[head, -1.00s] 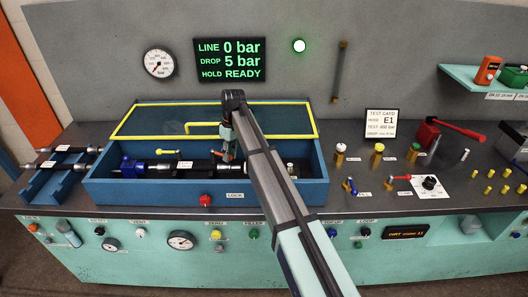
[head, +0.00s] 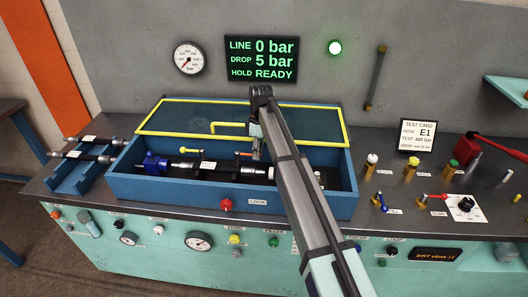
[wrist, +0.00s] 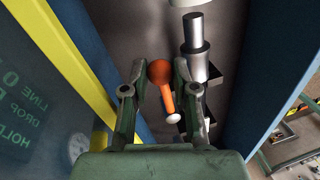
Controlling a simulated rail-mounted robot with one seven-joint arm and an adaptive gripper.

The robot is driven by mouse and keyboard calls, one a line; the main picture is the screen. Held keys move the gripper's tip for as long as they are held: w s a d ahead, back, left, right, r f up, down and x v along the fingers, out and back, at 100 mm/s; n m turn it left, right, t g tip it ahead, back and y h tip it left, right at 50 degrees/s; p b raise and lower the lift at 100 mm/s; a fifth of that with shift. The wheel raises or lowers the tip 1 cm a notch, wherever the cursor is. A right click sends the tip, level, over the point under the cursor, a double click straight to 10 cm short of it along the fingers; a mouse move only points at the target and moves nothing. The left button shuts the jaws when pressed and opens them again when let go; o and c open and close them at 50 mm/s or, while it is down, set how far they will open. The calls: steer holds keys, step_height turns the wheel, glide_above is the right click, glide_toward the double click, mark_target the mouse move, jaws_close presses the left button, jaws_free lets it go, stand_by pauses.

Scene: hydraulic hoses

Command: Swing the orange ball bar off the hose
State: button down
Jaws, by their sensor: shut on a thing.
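The orange ball bar (wrist: 165,85) shows between my two fingers in the wrist view, its round ball end at the fingertips. In the head view it is a small orange piece (head: 243,153) above the black hose (head: 230,170). My gripper (wrist: 160,72) is shut on the bar, inside the blue trough. In the head view my gripper (head: 257,152) is partly hidden by my arm.
The blue trough (head: 285,204) has a raised yellow-framed clear lid (head: 185,118) behind my gripper. A red knob (head: 226,204) is on its front. More hoses lie in a rack (head: 70,180) at left. Small valves and a test card (head: 417,135) stand to the right.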

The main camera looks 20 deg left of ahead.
steer(key=c, duration=0.9)
jaws_free()
steer(key=shift+a, duration=0.1)
step_height(320, 180, up, 12)
steer(key=w, duration=0.2)
steer(key=shift+w, duration=0.15)
steer(key=shift+a+f, duration=0.1)
